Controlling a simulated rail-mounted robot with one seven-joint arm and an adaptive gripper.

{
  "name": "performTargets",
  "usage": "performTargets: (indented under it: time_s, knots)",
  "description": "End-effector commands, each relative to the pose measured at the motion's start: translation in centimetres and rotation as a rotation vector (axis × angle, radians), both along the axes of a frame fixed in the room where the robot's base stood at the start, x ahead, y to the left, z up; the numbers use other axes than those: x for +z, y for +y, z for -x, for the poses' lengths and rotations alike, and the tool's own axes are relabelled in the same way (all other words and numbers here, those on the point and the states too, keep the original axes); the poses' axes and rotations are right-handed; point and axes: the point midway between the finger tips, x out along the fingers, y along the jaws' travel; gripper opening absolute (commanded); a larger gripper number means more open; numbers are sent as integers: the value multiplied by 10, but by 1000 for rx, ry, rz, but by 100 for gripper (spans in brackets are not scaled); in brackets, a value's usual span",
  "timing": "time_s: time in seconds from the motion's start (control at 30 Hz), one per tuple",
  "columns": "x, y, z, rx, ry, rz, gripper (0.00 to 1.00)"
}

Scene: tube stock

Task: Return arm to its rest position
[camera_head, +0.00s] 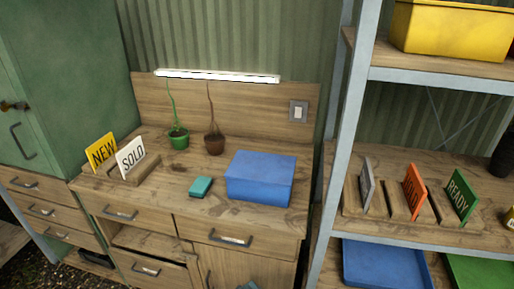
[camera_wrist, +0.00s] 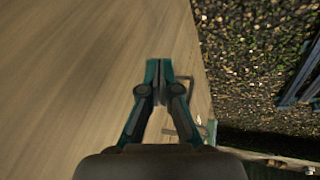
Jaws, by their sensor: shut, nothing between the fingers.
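My gripper (camera_wrist: 159,70) shows in the wrist view, its two teal fingers together and nothing between them. Behind it in that view are a plain wooden surface on the left and dark gravel ground (camera_wrist: 262,50) on the right. I cannot tell its height above them. In the head view, a small teal tip shows at the bottom edge, in front of the bench's cabinet door; I cannot tell whether it is part of my gripper. The rest of the arm is not seen.
A metal shelf (camera_head: 346,130) with a yellow bin (camera_head: 450,28) stands right. A green cabinet (camera_head: 70,80) stands left.

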Motion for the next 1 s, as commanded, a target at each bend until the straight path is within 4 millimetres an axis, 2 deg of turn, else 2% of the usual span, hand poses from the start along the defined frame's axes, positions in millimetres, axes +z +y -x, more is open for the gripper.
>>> performTargets:
  time_s: [0.03,0.17,0.2,0.27,0.3,0.4,0.5,0.6,0.7,0.83,1.0]
  knots:
    - [0,-33,21,-81,74,17,0]
    - [-11,-100,79,-295,270,53,0]
    - [-12,-119,100,-363,333,64,0]
    - [-11,-144,132,-466,428,81,0]
    - [-9,-159,155,-535,491,93,0]
    - [0,-189,212,-700,647,120,0]
    - [13,-206,261,-838,781,144,0]
    - [25,-215,297,-937,885,164,0]
    - [33,-219,319,-998,949,176,0]
    - [36,-220,329,-1028,981,183,0]
    - [36,-220,329,-1028,983,184,0]
